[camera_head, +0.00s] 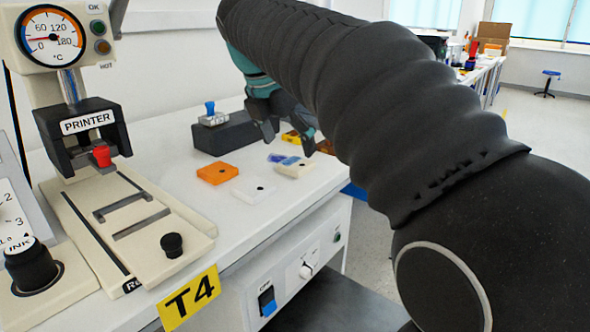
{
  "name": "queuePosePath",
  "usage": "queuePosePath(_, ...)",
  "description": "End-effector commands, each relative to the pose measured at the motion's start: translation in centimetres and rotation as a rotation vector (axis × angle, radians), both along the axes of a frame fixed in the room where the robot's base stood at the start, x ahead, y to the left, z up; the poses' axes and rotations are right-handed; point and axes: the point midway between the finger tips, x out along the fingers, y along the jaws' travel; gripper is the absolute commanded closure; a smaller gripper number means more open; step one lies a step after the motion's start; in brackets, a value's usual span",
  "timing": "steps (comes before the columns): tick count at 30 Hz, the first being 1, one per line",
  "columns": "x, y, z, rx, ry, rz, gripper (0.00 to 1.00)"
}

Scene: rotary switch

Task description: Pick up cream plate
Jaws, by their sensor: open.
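The cream plate (295,169) lies flat on the white bench top near its right edge, with a small dark hole in it. A small blue patch shows at its back edge; I cannot tell whether it is on the plate or behind it. My gripper (288,145) is above and just behind the cream plate, fingers pointing down and spread apart, with nothing held between them. A white plate (250,192) and an orange plate (217,174) lie to the left of the cream one.
A dark block (226,136) with a blue-handled stamp stands behind the plates. The bench's front edge has a T4 label (189,299) and a switch panel below.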

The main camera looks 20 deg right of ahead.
Motion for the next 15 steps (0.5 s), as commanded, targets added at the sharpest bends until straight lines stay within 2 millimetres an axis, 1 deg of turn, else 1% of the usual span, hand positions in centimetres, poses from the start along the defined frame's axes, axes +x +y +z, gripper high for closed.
queuePosePath(1, 0.1, -0.3, -1.0, -0.001, 0.003, -0.002, 0.1)
queuePosePath(6, 0.7, -1.0, -3.2, 0.0, 0.002, -0.002, 0.1)
queuePosePath(10, 0.9, -1.3, -3.9, 0.0, 0.0, -0.001, 0.1)
queuePosePath(15, 0.9, -1.3, -4.0, 0.0, 0.0, 0.0, 0.1)
